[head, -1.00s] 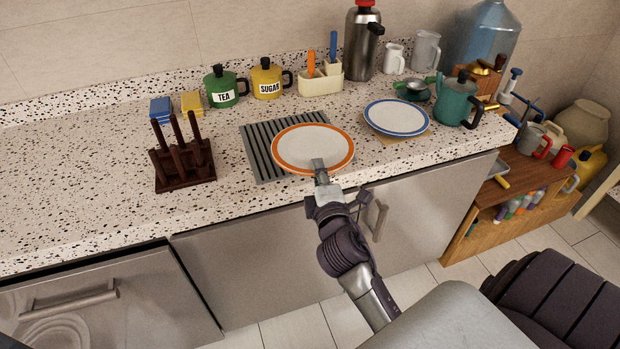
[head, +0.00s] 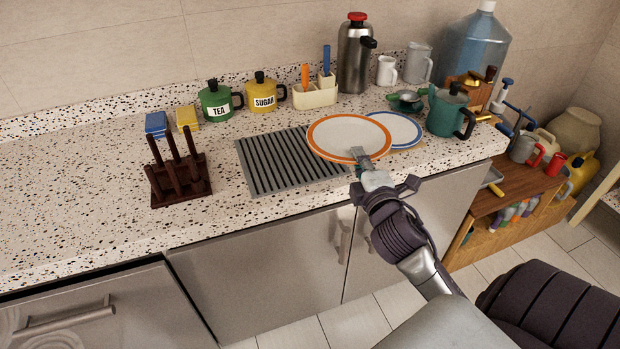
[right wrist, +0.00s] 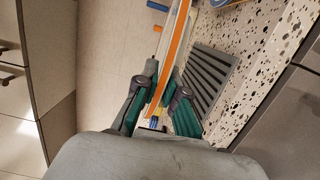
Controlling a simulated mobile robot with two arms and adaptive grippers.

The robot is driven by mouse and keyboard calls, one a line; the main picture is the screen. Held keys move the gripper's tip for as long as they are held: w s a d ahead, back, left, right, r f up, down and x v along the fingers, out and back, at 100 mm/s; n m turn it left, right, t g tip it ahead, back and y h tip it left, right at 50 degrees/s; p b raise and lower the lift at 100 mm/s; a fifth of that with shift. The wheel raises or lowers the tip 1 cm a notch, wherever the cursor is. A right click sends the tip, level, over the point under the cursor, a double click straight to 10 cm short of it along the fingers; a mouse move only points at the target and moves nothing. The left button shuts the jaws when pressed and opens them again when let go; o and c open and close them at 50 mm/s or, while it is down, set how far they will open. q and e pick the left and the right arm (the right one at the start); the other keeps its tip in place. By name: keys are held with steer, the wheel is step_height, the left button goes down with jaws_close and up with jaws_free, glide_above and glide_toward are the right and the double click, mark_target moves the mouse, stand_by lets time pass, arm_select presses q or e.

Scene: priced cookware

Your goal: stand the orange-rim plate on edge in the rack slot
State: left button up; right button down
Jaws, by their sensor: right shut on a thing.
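The white plate with the orange rim (head: 349,132) is held roughly flat above the counter, partly covering the blue-rim plate behind it. My right gripper (head: 364,165) is shut on its near edge; the plate also shows edge-on between the fingers in the right wrist view (right wrist: 172,58). The dark brown rack (head: 183,190) with several upright posts stands on the counter, well to the left of the plate and gripper. My left gripper is not in view.
A ribbed grey drain mat (head: 275,165) lies bare between rack and plate. The blue-rim plate (head: 408,130) and a teal teapot (head: 446,113) stand to the right. Green and yellow canisters (head: 217,102) and sponges (head: 186,118) line the back. The counter left of the rack is clear.

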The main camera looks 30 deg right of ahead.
steer(key=w+a+f, duration=0.1)
steer(key=a+f, duration=0.2)
steer(key=w+a+f+b, duration=0.1)
steer(key=w+a+f, duration=0.1)
steer(key=a+f, duration=0.1)
steer(key=w+a+f+b, duration=0.1)
steer(key=a+f, duration=0.2)
steer(key=a, duration=0.1)
steer(key=shift+w+a+f, duration=0.35)
steer(key=shift+f, duration=0.4)
steer(key=shift+f, duration=0.1)
steer(key=c, duration=1.3)
jaws_free()
steer(key=shift+o, duration=0.2)
steer(key=shift+f, duration=0.2)
